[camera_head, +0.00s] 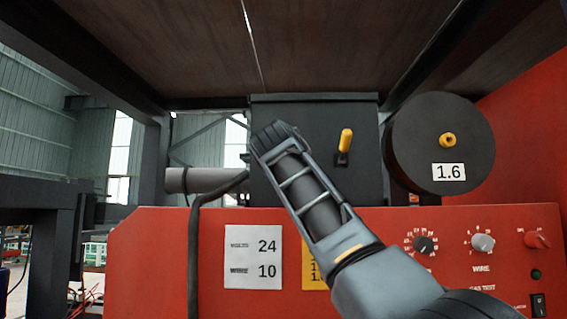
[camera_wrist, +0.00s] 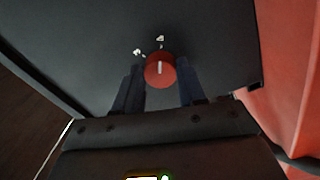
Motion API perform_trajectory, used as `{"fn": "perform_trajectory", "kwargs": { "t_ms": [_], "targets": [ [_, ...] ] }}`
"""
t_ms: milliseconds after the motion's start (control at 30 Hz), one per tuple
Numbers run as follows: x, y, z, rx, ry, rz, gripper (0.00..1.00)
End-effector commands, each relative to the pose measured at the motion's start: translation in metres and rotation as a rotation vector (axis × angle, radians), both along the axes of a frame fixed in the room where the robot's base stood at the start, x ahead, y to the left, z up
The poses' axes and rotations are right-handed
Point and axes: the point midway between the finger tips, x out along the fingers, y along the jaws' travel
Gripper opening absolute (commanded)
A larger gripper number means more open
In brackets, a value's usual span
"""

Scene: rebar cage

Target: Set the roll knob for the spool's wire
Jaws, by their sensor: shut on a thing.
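The red roll knob (camera_wrist: 159,71) shows in the wrist view on a dark panel, with a white pointer line that points roughly up in that picture. Small white markings (camera_wrist: 160,39) sit above it and to its upper left; I cannot read them. My gripper (camera_wrist: 160,66) has a dark finger on each side of the knob and is shut on it. In the head view my arm's end covers the knob, in front of the black box. The spool (camera_head: 420,145) is a large black disc at right, with a yellow hub and a white label (camera_head: 449,171) reading 1.6.
A yellow lever (camera_head: 345,141) stands on the black box (camera_head: 357,187) just right of my arm. The red panel below has a white card (camera_head: 253,257) reading 24 and 10, a yellow card (camera_head: 313,272) partly hidden by my arm, and several knobs at right. A dark roof hangs above.

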Motion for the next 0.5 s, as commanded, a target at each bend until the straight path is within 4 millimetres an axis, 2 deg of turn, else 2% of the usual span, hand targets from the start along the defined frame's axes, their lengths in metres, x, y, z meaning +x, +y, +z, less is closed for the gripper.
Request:
{"fn": "perform_trajectory", "kwargs": {
  "t_ms": [67,100,333,500],
  "targets": [
    [0.0005,-0.0007,-0.0007,0.002,0.001,-0.001,0.10],
    [0.0004,-0.0006,-0.0008,0.001,0.001,-0.001,0.42],
    [0.0003,-0.0003,-0.0005,0.000,0.001,-0.001,0.64],
    [0.0001,-0.0003,-0.0002,0.000,0.001,0.000,0.66]
  ]
}}
